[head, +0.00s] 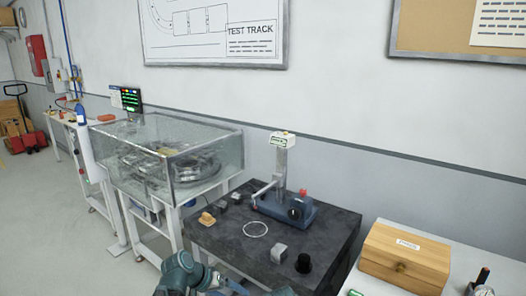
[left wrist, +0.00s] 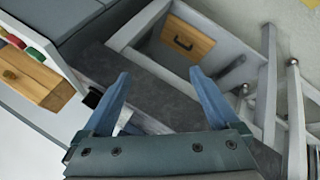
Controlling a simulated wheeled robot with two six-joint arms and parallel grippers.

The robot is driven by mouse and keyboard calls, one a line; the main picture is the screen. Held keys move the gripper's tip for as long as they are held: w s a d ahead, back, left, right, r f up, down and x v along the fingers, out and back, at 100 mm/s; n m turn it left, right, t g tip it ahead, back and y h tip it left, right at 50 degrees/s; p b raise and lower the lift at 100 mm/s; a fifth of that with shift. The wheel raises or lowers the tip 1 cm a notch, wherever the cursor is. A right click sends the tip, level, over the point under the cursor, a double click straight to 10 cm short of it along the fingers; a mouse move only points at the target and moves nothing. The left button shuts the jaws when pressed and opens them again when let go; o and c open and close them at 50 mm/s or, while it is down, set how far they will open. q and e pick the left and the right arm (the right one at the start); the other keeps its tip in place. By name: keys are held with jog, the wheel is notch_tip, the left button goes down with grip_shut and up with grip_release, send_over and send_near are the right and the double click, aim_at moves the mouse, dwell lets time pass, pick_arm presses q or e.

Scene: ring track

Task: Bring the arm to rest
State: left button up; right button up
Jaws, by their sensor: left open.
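My left gripper (left wrist: 163,85) shows in the left wrist view with its two blue fingers spread wide apart. Nothing is between the fingers. Behind them are a dark grey surface (left wrist: 165,98) and pale frame bars. In the head view, teal and grey parts of my arm (head: 185,272) show at the bottom edge, in front of the dark table (head: 230,245). The fingertips cannot be made out there. My right gripper is in neither view.
The dark table holds a blue measuring stand (head: 285,208), a white ring (head: 255,229), a black knob (head: 303,263) and several small blocks. A wooden box (head: 405,257) stands to the right. A clear-covered ring track (head: 180,170) stands at left. Open floor (head: 50,220) lies far left.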

pick_arm(q)
jog(key=s+a+f+n+g+y, duration=0.1)
jog(key=s+a+f+g+y, duration=0.15)
jog(key=s, duration=0.35)
jog(key=s+a+f+g+y, duration=0.1)
jog(key=s+a+y, duration=0.3)
jog(key=s, duration=0.3)
jog(key=s+d+r+m+y+p, duration=0.1)
jog(key=s+d+r+m+p, duration=0.2)
jog(key=d, duration=0.7)
notch_tip(320, 180, up, 2)
jog(key=s+p, duration=0.1)
jog(key=p, duration=0.2)
jog(key=shift+s+d+g, duration=0.25)
jog(key=shift+s+g, duration=0.1)
jog(key=shift+s, duration=0.05)
